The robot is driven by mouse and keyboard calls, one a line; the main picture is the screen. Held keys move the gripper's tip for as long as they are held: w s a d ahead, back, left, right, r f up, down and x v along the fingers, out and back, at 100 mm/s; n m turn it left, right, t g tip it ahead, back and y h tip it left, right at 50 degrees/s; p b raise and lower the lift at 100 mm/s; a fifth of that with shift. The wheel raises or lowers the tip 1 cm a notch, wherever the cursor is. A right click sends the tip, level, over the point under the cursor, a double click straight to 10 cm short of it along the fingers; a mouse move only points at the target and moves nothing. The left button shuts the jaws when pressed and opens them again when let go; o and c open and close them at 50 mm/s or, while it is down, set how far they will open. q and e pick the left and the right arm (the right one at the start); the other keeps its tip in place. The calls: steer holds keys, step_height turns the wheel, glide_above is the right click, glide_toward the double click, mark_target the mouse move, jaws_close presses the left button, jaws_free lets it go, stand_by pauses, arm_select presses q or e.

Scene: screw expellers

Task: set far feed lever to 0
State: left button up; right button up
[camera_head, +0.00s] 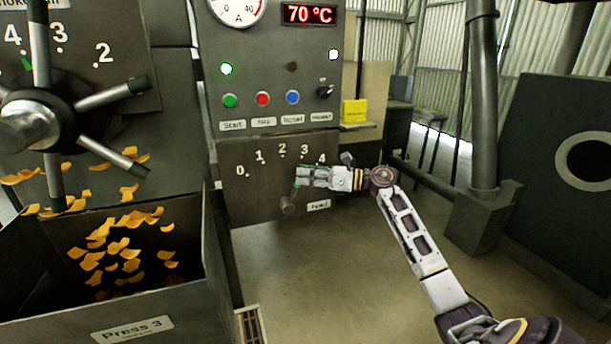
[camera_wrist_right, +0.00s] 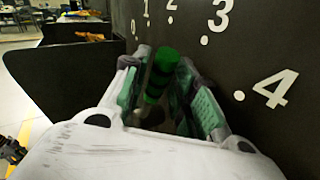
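The far feed lever (camera_head: 291,200) sits on a dark panel with a scale from 0 to 4. It is tilted right of upright, pointing roughly toward 3; its exact setting is hard to read. My right gripper (camera_head: 303,176) is at the lever's upper end and hides its handle. The scale's 3 and 4 lie to the right there. My left gripper is not in view.
A control box with coloured buttons (camera_head: 262,99) and a 70 °C display (camera_head: 309,14) is above the lever panel. A spoked handwheel (camera_head: 30,125) and an open bin (camera_head: 190,305) of yellow flakes are at left. A pipe (camera_head: 484,110) stands at right. The floor below the panel is clear.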

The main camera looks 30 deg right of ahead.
steer(key=shift+w+a, duration=0.1)
steer(key=shift+c, duration=0.2)
jaws_close()
stand_by(0.4)
steer(key=shift+a, duration=0.1)
